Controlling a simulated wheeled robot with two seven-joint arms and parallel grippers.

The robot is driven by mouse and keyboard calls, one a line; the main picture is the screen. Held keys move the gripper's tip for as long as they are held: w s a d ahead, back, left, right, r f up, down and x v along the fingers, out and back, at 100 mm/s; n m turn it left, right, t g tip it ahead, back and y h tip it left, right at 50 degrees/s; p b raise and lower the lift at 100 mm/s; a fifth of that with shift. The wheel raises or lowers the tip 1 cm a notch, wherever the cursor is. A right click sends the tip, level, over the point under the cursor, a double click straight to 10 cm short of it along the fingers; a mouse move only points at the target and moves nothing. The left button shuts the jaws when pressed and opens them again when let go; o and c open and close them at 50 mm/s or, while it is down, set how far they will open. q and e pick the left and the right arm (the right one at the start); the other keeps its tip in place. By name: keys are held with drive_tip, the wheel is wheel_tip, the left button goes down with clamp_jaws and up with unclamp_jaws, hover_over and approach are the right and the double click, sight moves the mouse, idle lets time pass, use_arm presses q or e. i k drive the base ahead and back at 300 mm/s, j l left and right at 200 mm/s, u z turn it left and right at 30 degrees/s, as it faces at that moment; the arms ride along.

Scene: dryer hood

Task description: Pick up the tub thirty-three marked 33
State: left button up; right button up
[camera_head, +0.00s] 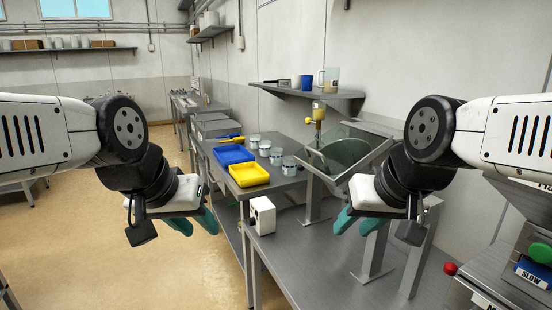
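Several small round grey-white tubs stand in a row on the metal table, right of the trays; the nearest tub (289,166) and the farthest tub (254,141) mark its ends. Their markings are too small to read, so I cannot tell which is tub thirty-three. My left gripper (194,222) has teal fingertips spread apart with nothing between them, in front of and left of the tubs. My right gripper (358,222) is also spread and empty, in front of and right of the tubs. Neither gripper touches a tub.
A blue tray (233,155) and a yellow tray (249,175) lie left of the tubs. A white box (262,215) stands at the table's near end. A tilted clear hood (345,150) rises on the right. A wall shelf (305,91) holds a blue cup and a jug.

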sight(275, 154)
drive_tip(key=i+j, duration=1)
drive_tip(key=i, duration=0.2)
drive_tip(key=i+j+z, duration=0.15)
drive_tip(key=i+j, duration=0.85)
drive_tip(key=i, duration=0.25)
